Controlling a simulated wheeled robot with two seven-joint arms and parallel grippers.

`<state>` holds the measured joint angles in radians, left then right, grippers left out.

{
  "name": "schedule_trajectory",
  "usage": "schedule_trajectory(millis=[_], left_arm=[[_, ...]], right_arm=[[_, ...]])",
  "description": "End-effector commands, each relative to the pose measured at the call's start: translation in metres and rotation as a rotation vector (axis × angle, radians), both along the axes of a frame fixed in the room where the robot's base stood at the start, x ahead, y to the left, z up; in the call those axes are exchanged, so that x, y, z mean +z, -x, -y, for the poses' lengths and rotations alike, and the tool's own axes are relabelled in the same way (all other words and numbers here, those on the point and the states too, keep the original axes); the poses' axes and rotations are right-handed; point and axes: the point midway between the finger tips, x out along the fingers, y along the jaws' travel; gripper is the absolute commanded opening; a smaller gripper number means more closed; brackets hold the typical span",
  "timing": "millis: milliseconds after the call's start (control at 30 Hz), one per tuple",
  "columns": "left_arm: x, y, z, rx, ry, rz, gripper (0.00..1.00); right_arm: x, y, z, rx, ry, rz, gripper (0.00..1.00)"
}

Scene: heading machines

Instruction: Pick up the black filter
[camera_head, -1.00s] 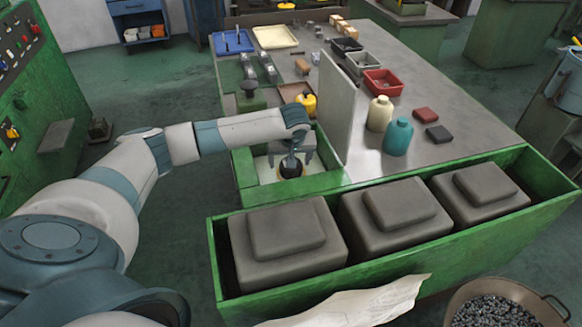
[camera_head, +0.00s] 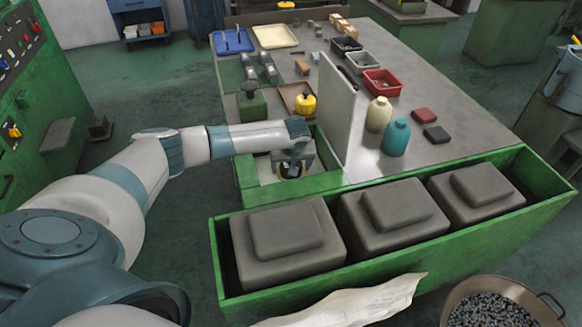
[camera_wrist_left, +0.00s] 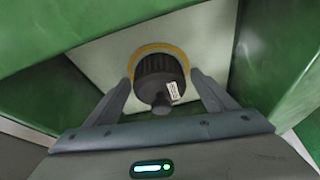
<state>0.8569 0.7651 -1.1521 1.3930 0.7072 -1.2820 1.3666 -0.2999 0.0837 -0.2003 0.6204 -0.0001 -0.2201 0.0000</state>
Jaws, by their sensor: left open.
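The black filter (camera_wrist_left: 158,78) is a ribbed black cylinder with a knob on top and a small white label. It stands on a yellow-rimmed round seat in a pale recess inside a green frame. In the head view it (camera_head: 291,170) is mostly hidden under my left gripper (camera_head: 294,163). In the left wrist view my left gripper (camera_wrist_left: 160,98) is open, with one finger on each side of the filter. I cannot tell whether the fingers touch it. My right gripper is in neither view.
Green walls (camera_head: 318,184) surround the recess. A tall grey panel (camera_head: 336,115) stands just right of it. A green trough (camera_head: 400,255) with grey blocks lies in front. A yellow container (camera_head: 305,104) stands behind, and cream and teal bottles (camera_head: 396,138) stand right of the panel.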

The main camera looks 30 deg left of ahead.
Motion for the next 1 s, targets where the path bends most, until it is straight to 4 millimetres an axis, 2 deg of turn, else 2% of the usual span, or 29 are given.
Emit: schedule_trajectory(millis=[300,367,500,833,1000], left_arm=[[0.000,0.000,0.000,0.000,0.000,0.000,0.78],[0.000,0.000,0.000,0.000,0.000,0.000,0.66],[0.000,0.000,0.000,0.000,0.000,0.000,0.32],[0.002,0.000,0.000,0.000,0.001,0.001,0.31],[0.012,-0.001,0.000,0.000,0.001,0.002,0.31]], right_arm=[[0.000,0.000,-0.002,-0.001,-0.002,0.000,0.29],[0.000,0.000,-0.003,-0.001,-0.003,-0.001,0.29],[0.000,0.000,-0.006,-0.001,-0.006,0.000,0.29],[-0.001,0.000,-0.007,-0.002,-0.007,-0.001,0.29],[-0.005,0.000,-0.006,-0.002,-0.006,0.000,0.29]])
